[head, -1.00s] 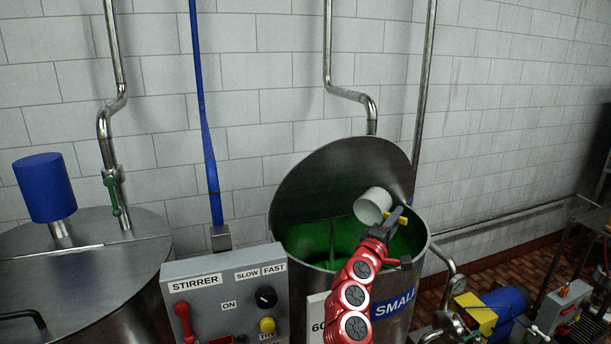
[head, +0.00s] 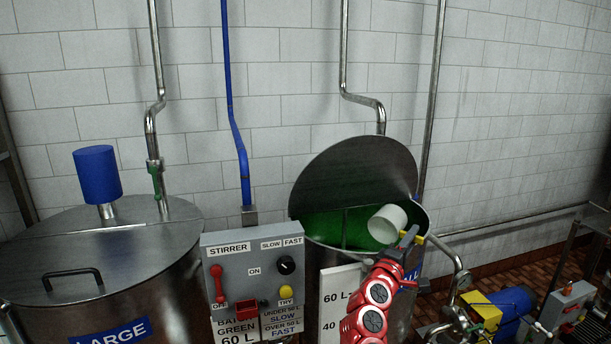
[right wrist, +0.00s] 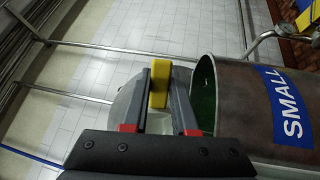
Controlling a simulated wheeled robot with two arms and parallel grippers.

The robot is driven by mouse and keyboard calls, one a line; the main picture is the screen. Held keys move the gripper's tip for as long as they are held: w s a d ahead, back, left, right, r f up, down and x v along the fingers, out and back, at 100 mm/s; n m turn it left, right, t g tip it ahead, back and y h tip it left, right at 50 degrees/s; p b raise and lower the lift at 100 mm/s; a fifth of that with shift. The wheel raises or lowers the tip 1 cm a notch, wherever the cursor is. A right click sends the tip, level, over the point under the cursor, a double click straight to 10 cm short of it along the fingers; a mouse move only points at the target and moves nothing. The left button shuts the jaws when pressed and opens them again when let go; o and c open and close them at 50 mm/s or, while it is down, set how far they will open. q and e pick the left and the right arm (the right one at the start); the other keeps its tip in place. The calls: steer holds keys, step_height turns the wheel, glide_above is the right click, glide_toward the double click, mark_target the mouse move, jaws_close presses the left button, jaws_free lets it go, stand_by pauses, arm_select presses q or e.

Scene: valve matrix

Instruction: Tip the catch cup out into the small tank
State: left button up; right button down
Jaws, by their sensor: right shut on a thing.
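The catch cup (head: 386,224) is pale grey, tilted well over, above the right part of the small tank's open mouth. I cannot tell whether anything is leaving it. The small tank (right wrist: 233,92) is steel with a blue SMALL label, and its raised lid (head: 352,178) stands at the back. Green shows inside it. My right gripper (head: 412,237) is shut on the cup's yellow handle (right wrist: 160,84) at the tank's right rim. In the right wrist view its fingers (right wrist: 160,100) close around that handle. My left gripper is not in view.
A grey stirrer panel (head: 252,254) with switches stands left of the small tank. The closed large tank (head: 95,235) is at the left. Pipes run up the tiled wall behind. A blue and yellow pump (head: 508,308) sits low at the right.

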steer(key=s+a+f+n+t+y+b, duration=0.1)
steer(key=s+a+f+y, duration=0.3)
steer(key=s+f, duration=0.5)
steer(key=s+a+f+n+t+y+b, duration=0.1)
steer(key=s+a+f+n+y, duration=0.3)
steer(key=s+a+f, duration=0.4)
steer(key=s+a+f+n+t+y+b, duration=0.1)
steer(key=s+a+f+y, duration=0.3)
steer(key=f, duration=1.2)
steer(key=s+a+n+t, duration=0.1)
steer(key=s+a, duration=0.2)
steer(key=s, duration=0.2)
steer(key=shift+s+f+n+y, duration=0.2)
steer(key=shift+s+n+y, duration=0.1)
steer(key=shift+s+n, duration=0.1)
steer(key=d, duration=1)
